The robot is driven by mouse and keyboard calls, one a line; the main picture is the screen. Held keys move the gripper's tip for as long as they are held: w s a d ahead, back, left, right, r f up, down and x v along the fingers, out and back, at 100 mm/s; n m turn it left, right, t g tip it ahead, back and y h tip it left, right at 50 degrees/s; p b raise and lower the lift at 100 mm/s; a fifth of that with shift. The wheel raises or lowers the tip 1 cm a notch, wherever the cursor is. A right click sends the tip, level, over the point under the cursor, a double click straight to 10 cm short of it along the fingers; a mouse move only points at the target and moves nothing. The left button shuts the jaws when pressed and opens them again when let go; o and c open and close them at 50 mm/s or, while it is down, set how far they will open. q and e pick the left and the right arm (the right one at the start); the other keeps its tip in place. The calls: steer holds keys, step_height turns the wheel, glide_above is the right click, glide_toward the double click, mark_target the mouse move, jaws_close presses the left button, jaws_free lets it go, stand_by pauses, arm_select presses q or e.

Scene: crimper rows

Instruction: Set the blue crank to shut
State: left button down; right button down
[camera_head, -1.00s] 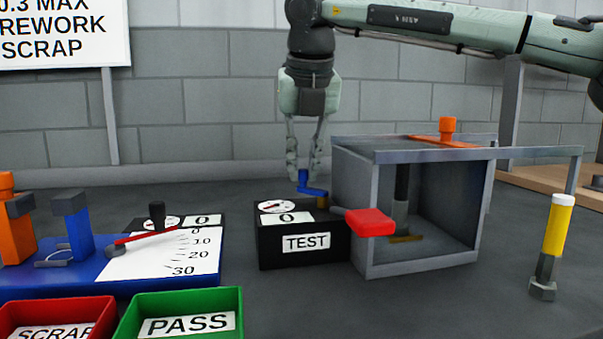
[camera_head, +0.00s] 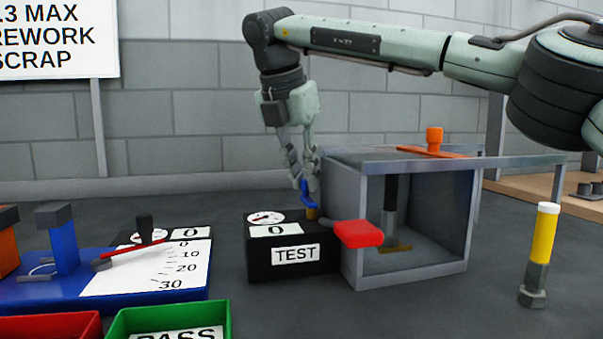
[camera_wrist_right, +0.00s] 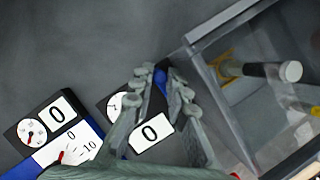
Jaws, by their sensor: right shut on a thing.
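The blue crank (camera_head: 307,192) stands on top of the black TEST box (camera_head: 262,262), at its right rear, beside a small brass post. My right gripper (camera_head: 304,181) comes down from above, tilted, with its fingers shut on the crank's blue handle. In the right wrist view the crank (camera_wrist_right: 160,79) shows as a blue tip between the fingertips (camera_wrist_right: 162,80); the rest of it is mostly hidden by the fingers. The box's display reads 0 and its round dial sits beside it. My left gripper is not in view.
A grey open-fronted enclosure (camera_head: 352,230) with an orange knob (camera_head: 434,137) on top stands right of the box. A red block (camera_head: 358,234) juts out before it. A yellow-handled bolt piece (camera_head: 542,245) stands at right. A blue gauge base (camera_head: 50,290) and red and green bins lie left.

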steer(key=shift+d, duration=0.1)
stand_by(0.4)
steer(key=c, duration=1.5)
jaws_free()
steer(key=v, duration=0.8)
